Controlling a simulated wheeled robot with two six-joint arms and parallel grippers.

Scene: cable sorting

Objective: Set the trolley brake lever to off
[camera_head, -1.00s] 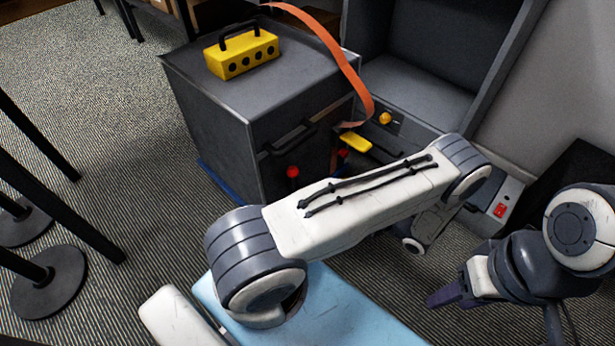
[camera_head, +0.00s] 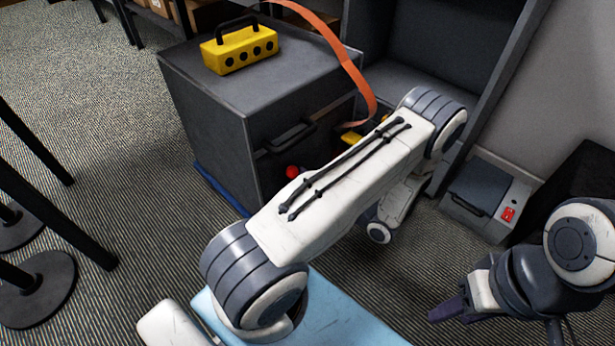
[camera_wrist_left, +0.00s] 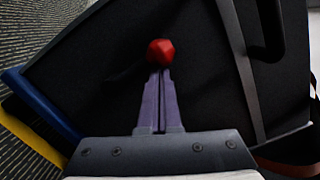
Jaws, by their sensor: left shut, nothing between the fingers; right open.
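The grey trolley (camera_head: 205,125) stands at the upper left with a blue edge along its base. A red knob (camera_head: 291,171), which looks like the end of the brake lever, shows low on its front. The red knob (camera_wrist_left: 160,52) also shows in the left wrist view, just beyond the tips of my left gripper (camera_wrist_left: 160,73). The purple fingers are shut and empty; I cannot tell whether they touch the knob. The lever's shaft is mostly hidden. In the head view my left arm hides its gripper. My right gripper (camera_head: 445,310) is open at the lower right, away from the trolley.
A yellow box (camera_head: 238,50) with a black handle sits on the trolley. An orange strap (camera_head: 352,70) hangs down the trolley's right side. A grey case (camera_head: 478,188) with a red switch (camera_head: 508,214) stands on the floor at right. Black post bases (camera_head: 35,285) stand at left.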

